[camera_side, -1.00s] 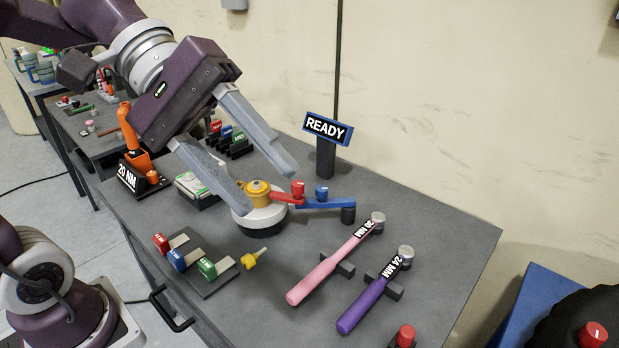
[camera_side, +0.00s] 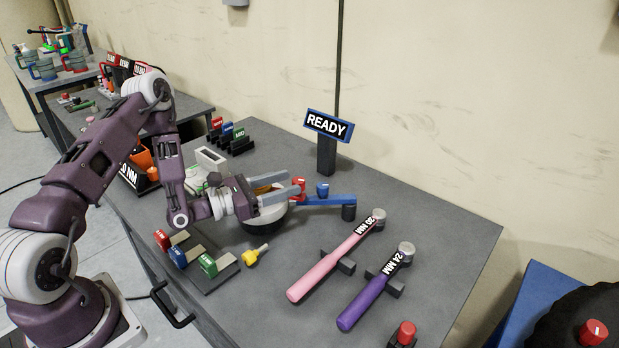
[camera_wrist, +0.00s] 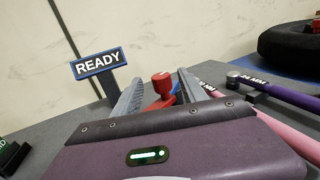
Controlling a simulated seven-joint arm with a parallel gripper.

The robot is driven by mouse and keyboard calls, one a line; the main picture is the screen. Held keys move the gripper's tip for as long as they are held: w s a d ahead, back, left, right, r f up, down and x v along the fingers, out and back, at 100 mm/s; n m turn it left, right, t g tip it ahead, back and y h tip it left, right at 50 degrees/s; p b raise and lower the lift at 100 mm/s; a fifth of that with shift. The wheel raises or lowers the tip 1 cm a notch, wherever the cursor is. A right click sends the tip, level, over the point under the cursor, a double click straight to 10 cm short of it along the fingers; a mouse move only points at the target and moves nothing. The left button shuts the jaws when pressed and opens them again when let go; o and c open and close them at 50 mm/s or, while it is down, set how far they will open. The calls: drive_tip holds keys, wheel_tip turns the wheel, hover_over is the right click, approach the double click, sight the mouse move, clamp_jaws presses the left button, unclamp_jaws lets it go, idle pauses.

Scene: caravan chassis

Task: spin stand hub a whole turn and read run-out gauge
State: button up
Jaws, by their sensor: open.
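The stand hub has a pale round base (camera_side: 262,222) and a yellow-orange top (camera_side: 268,187), now largely hidden behind my gripper. A red arm with a red knob (camera_side: 299,184) sticks out on its right, beside a blue arm (camera_side: 335,201) with a blue knob (camera_side: 322,189). My gripper (camera_side: 290,195) is open, low and level over the hub, pointing right. In the wrist view the red knob (camera_wrist: 162,78) shows between the two fingers; contact cannot be told. A blue-framed sign (camera_side: 328,125) reads READY. No gauge dial is readable.
A pink wrench (camera_side: 325,268) and a purple wrench (camera_side: 370,297) lie to the right.

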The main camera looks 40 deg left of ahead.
sight(304, 179)
drive_tip(key=x, duration=0.7)
drive_tip(key=shift+f, duration=0.15)
clamp_jaws()
idle(1.1)
